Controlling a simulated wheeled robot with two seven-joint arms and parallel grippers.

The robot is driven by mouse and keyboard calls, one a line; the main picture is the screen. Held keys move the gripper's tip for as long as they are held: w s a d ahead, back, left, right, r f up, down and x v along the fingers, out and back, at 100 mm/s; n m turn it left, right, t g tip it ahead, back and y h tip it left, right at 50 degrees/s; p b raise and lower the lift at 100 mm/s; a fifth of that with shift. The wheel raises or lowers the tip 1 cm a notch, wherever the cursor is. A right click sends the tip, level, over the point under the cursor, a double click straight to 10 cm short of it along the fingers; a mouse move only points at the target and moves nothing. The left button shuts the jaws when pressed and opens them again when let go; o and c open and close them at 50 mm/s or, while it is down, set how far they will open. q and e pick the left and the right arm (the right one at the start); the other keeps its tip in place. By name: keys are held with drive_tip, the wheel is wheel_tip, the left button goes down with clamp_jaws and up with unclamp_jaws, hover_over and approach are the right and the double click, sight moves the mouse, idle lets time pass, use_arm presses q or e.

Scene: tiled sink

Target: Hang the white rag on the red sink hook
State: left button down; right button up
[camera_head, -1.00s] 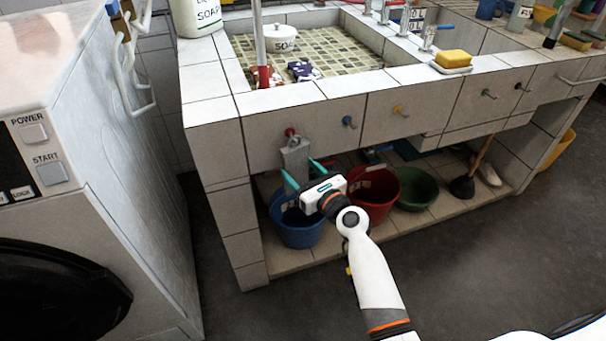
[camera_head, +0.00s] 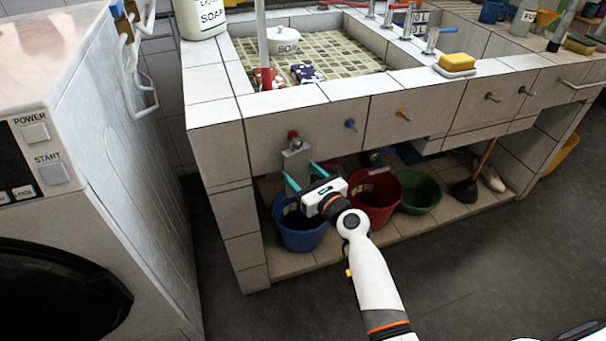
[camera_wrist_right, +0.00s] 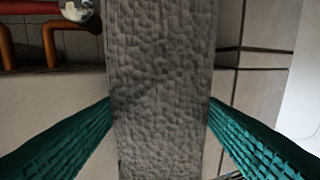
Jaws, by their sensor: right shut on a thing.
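The white rag (camera_head: 295,163), greyish in the shade, hangs upright just below the red hook (camera_head: 293,134) on the sink's tiled front. Its top end meets the hook in the picture, but I cannot tell whether its loop is over the hook. My right gripper (camera_head: 304,174) has its teal fingers on both sides of the rag and is shut on it. In the right wrist view the rag (camera_wrist_right: 160,85) runs between the two fingers, and its ends are out of frame. My left gripper is not in view.
A blue bucket (camera_head: 300,236), a red bucket (camera_head: 378,205) and a green basin (camera_head: 420,192) stand below. A washing machine (camera_head: 110,200) is at left.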

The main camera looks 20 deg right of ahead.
drive_tip(key=o, duration=1.1)
drive_tip(key=shift+c, duration=0.2)
